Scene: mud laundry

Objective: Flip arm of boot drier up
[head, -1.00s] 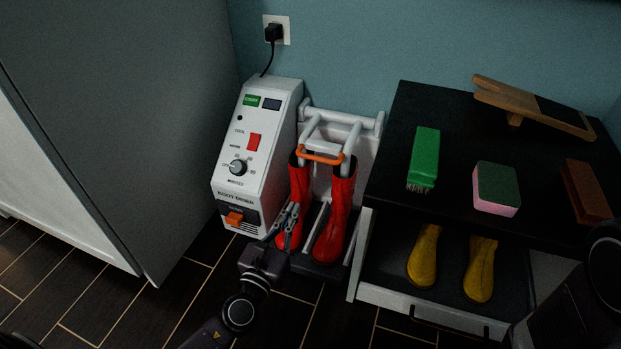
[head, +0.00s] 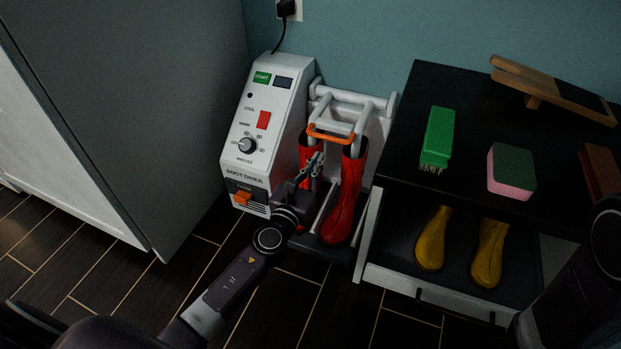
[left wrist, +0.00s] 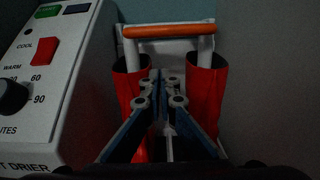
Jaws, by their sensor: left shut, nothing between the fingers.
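The boot drier (head: 262,135) is a white unit with a control panel at left. Its white tube arm (head: 349,101) has an orange grip bar (head: 330,133) across the front and is folded down, its tubes reaching into two upright red boots (head: 347,197). The left wrist view shows the orange bar (left wrist: 169,31) ahead, above the fingers, with a red boot (left wrist: 206,98) on either side. My left gripper (head: 316,160) is shut and empty, in front of the boots and below the bar, apart from it. It partly hides the left boot. My right gripper is out of view.
A black-topped bench (head: 450,188) stands at right with a green brush (head: 437,135), a sponge (head: 511,170) and a wooden boot jack (head: 550,88). Yellow boots (head: 432,240) sit on its lower shelf. A grey cabinet (head: 130,110) stands at left. The dark tiled floor in front is clear.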

